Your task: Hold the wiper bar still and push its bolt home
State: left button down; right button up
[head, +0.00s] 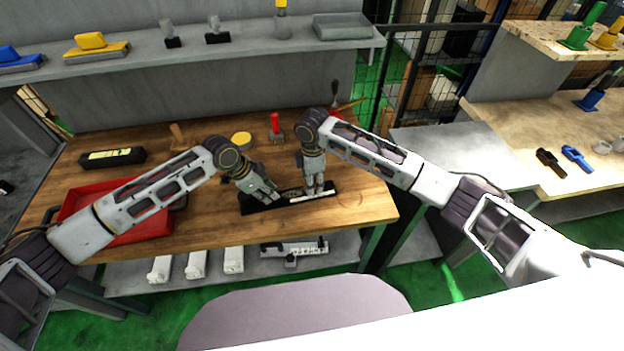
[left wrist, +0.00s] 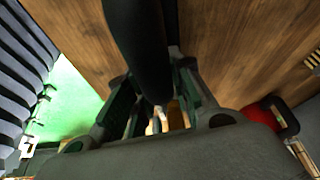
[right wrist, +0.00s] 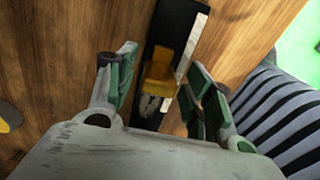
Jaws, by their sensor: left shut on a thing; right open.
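The wiper bar (head: 246,204) is a long black bar with a light strip, lying near the front of the wooden bench. My left gripper (head: 268,196) is shut on its left part; in the left wrist view the black bar (left wrist: 138,45) runs in between the fingers. My right gripper (head: 315,189) is open above the bar's right part. In the right wrist view the bar (right wrist: 172,30) passes between the spread fingers, with a yellow block (right wrist: 158,72) on it, perhaps part of the bolt. How deep the bolt sits cannot be seen.
A red tray (head: 150,226) and a black case (head: 112,157) are on the left of the bench. A red-handled tool (head: 275,125) and a yellow round item (head: 241,138) stand behind the grippers. The bench's right front is clear.

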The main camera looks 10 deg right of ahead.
grip_shut()
pick_arm(q)
jog(key=shift+w+a, duration=0.1)
jog(key=shift+a, duration=0.05)
pick_arm(e)
jog(key=shift+w+d, duration=0.15)
jog(key=shift+d, duration=1.25)
jog(key=shift+w+d, duration=0.15)
jog(key=shift+d, duration=1.25)
jog(key=shift+c, duration=1.1)
grip_release()
jog(key=shift+o, duration=1.1)
jog(key=shift+a, duration=0.1)
jog(key=shift+r, duration=0.1)
pick_arm(q)
jog(key=shift+d, duration=0.2)
pick_arm(e)
notch_tip(320, 180, up, 12)
